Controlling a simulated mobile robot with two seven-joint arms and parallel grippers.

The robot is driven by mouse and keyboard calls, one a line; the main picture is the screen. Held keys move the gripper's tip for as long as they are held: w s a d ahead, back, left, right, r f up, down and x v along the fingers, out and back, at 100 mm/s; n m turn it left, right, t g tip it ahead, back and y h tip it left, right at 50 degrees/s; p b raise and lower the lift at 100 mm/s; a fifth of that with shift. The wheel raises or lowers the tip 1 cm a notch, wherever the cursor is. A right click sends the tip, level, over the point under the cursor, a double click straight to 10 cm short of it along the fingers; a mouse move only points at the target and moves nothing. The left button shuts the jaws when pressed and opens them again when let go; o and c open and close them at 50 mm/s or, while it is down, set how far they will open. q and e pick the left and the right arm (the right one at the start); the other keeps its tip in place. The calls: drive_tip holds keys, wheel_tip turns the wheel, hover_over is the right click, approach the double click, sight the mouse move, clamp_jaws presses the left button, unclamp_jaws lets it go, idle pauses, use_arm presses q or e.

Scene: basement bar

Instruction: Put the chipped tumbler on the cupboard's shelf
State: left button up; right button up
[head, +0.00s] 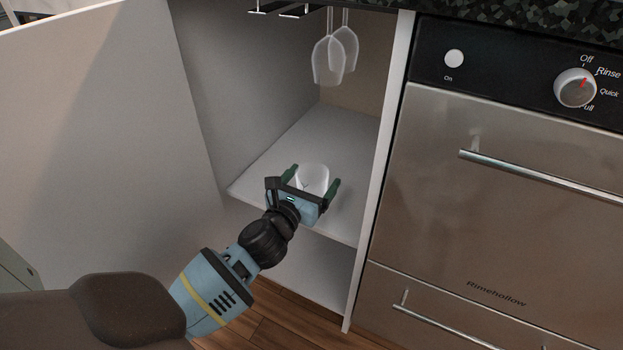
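The cupboard stands open, with its pale shelf (270,170) in the middle of the head view. The chipped tumbler (313,175) is whitish and upright, at or just above the shelf near its right side. The tumbler's lower part is hidden behind my gripper, so I cannot see whether its base touches the shelf. My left gripper (315,174) reaches in from the front, with one green finger on each side of the tumbler. I cannot tell whether the fingers press on the glass or stand slightly apart from it. My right gripper is not in view.
Stemmed glasses (328,62) hang upside down from a rack (280,10) above the shelf. The open door (100,130) is at the left. A steel dishwasher (490,190) stands right of the cupboard's side panel (378,170). The shelf's left and back parts are bare.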

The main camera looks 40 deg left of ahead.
use_arm(q)
drive_tip(key=shift+r, duration=0.1)
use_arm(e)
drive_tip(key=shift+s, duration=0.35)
use_arm(q)
drive_tip(key=shift+s+r, duration=0.1)
drive_tip(key=p+v, duration=0.2)
drive_tip(key=v, duration=0.9)
drive_tip(key=shift+s+p, duration=0.4)
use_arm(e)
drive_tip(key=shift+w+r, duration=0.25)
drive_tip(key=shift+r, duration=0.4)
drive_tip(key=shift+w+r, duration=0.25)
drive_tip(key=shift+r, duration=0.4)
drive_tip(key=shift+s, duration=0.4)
use_arm(q)
drive_tip(key=shift+c, duration=0.4)
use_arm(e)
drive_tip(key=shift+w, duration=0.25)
